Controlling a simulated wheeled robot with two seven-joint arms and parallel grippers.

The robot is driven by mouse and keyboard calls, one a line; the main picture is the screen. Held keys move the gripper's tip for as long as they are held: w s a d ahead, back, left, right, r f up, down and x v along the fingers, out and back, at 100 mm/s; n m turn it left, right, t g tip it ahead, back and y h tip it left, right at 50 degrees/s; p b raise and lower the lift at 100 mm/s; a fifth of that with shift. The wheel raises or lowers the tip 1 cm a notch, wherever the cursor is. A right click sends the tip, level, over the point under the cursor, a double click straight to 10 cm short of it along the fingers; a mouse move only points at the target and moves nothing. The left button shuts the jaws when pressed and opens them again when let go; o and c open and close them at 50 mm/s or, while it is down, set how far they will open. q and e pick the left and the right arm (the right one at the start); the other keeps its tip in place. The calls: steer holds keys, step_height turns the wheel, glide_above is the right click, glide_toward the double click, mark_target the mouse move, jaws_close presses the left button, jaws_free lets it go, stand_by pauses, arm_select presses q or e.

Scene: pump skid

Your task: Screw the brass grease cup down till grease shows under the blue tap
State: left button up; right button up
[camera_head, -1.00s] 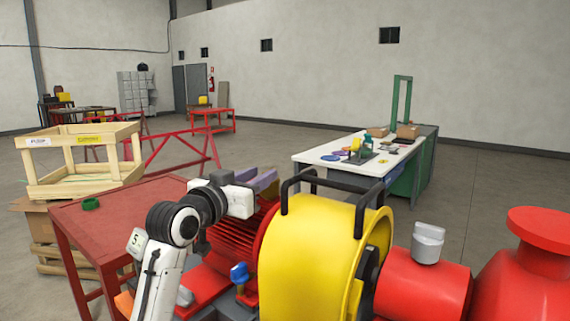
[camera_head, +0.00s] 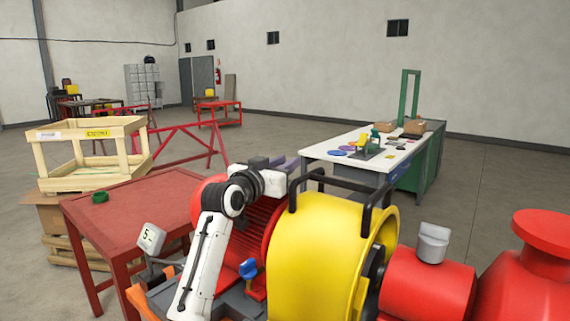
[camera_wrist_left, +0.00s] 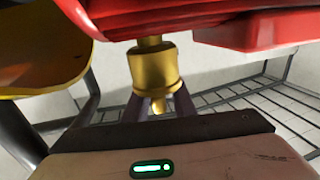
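A brass cup (camera_wrist_left: 155,70) shows in the left wrist view, below a red part, with a narrow brass neck above it and a small brass tip under it. My left gripper (camera_wrist_left: 158,103) has its two dark purple fingers on either side of the cup's lower end. They look apart, and I cannot tell whether they touch it. A blue tap (camera_head: 248,268) stands left of the guard. I see no grease. My right gripper is not in view.
The yellow guard (camera_head: 315,260) stands close to my left arm, with red pump parts (camera_head: 425,292) to its right. A red table (camera_head: 130,205) with a green ring (camera_head: 100,197) is at the left. A white workbench (camera_head: 390,150) stands behind.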

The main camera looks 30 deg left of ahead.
arm_select(q)
jaws_close()
steer(key=shift+m+h, duration=0.3)
steer(key=shift+h, duration=0.1)
steer(key=h+b, duration=0.1)
steer(key=m+h, duration=0.1)
steer(key=shift+d+f+m+h+b, duration=0.2)
steer(key=shift+m+h+b, duration=0.1)
steer(key=shift+b, duration=0.1)
steer(key=m+h+b, duration=0.2)
steer(key=h, duration=0.1)
steer(key=d+m+g+h+b, duration=0.1)
steer(key=m+h+b, duration=0.1)
steer(key=h, duration=0.1)
steer(key=shift+s+d+g, duration=0.15)
steer(key=shift+g, duration=0.15)
steer(key=shift+s+d+r+m+g+h+b, duration=0.1)
steer(key=shift+d+r+m+g+h+b, duration=0.15)
steer(key=shift+m+g+h+b, duration=0.45)
steer(key=shift+s+d+m+g+h, duration=0.2)
steer(key=shift+m+g+h, duration=0.3)
steer(key=shift+h, duration=0.5)
steer(key=shift+m, duration=0.3)
